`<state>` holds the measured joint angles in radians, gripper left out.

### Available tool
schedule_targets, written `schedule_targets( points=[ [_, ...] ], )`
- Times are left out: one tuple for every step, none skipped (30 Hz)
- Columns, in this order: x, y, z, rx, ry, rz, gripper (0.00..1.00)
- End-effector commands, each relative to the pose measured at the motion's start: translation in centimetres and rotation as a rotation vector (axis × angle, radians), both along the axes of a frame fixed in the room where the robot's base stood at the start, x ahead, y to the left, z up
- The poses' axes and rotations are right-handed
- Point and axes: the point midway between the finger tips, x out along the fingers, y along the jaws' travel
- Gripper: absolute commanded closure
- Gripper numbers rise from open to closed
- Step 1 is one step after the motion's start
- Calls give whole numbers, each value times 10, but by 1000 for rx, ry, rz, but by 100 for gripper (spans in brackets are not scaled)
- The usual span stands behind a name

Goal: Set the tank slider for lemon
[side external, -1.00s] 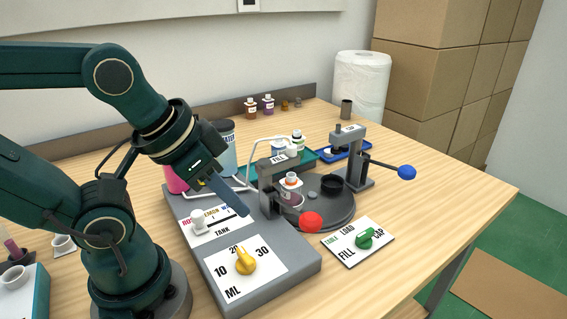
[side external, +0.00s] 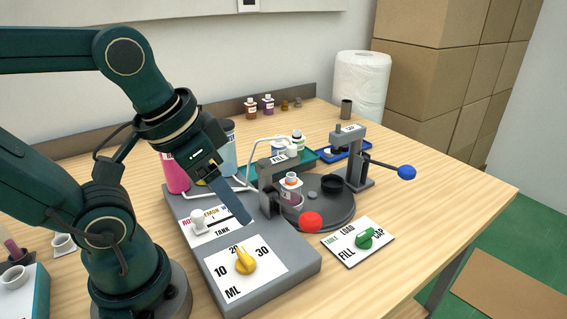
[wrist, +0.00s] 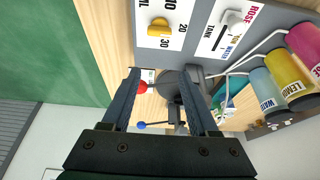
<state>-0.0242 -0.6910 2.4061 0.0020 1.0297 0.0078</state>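The tank slider is a white knob (side external: 198,216) on the white TANK plate (side external: 222,231) of the grey machine. In the wrist view the knob (wrist: 232,18) sits by the ROSE label, at the rose end, with the lemon and water labels beyond it. In the side view the knob partly covers the labels. My gripper (side external: 246,219) is above the machine, to the right of the knob and apart from it. In the wrist view its two fingers (wrist: 158,71) are spread with nothing held between them.
A yellow ML dial (side external: 245,261) is in front of the slider. Pink, yellow lemon (wrist: 287,75) and blue water (wrist: 268,90) tanks stand behind. The filling post with red-knobbed lever (side external: 310,222) and round table (side external: 336,208) are at right. A green dial (side external: 366,238) sits farther right.

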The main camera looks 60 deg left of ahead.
Motion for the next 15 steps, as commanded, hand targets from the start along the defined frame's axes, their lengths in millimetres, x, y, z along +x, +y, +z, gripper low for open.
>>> schedule_targets(
  points=[
    [2, 6, 1, 0, 50, 35, 40],
    [4, 10, 1, -2, 82, 58, 40],
    [5, 16, 1, -5, 126, 93, 40],
    [7, 20, 1, -9, 161, 120, 40],
    [8, 26, 1, -14, 197, 149, 40],
    [10, 33, 0, -23, 244, 189, 40],
    [11, 38, -1, -33, 280, 221, 40],
    [12, 45, -2, -42, 317, 253, 40],
    [13, 53, -4, -58, 365, 296, 40],
    [14, 59, -5, -71, 399, 329, 40],
    [15, 66, -7, -85, 434, 361, 40],
    [15, 75, -10, -106, 479, 405, 40],
    [15, 82, -13, -123, 513, 437, 40],
    [15, 88, -15, -141, 542, 469, 40],
    [15, 97, -19, -165, 582, 509, 40]
  ],
)
